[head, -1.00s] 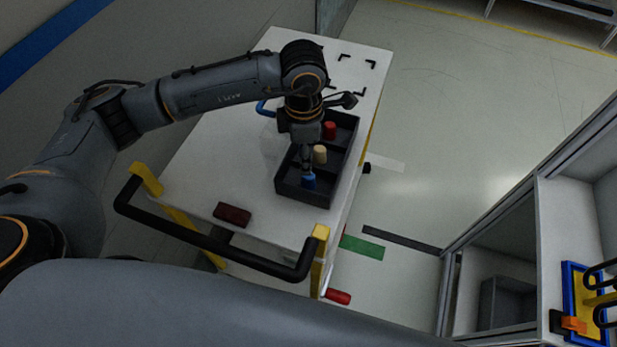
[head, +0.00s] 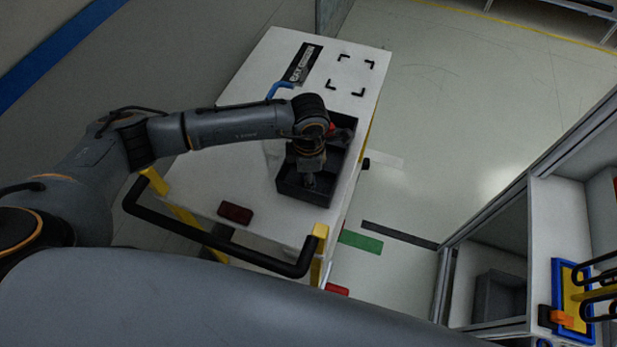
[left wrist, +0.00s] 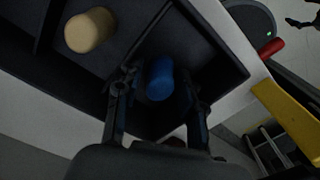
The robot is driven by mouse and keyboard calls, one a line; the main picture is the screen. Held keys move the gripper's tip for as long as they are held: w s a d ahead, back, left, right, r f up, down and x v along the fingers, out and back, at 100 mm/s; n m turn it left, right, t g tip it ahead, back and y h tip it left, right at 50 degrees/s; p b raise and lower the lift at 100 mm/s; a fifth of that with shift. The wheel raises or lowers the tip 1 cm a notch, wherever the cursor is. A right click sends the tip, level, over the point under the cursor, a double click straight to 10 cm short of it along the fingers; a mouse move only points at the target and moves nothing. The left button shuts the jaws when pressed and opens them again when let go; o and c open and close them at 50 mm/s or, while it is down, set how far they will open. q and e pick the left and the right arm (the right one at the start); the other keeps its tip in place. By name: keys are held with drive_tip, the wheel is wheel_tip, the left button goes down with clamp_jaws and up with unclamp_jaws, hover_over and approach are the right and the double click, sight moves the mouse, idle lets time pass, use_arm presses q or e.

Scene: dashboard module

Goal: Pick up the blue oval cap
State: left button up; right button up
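The blue oval cap (left wrist: 160,78) stands in an end compartment of the dark divided tray (head: 306,196). In the left wrist view it shows between the two fingers of my left gripper (left wrist: 158,95), with a gap on each side. The fingers are apart, and I see no grip on the cap. In the head view my left gripper (head: 310,184) points down into the near compartment and hides the cap. My right gripper is not in view.
A beige cap (left wrist: 90,30) sits in the neighbouring compartment, and a red cap (head: 333,128) is partly hidden farther back. The tray's walls stand close around the gripper. The white cart top (head: 225,170) is mostly clear, with a black handle (head: 215,240) at its near edge.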

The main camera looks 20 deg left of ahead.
use_arm(q)
drive_tip(key=c, duration=0.6)
drive_tip(key=shift+o, duration=0.2)
drive_tip(key=shift+r, duration=0.1)
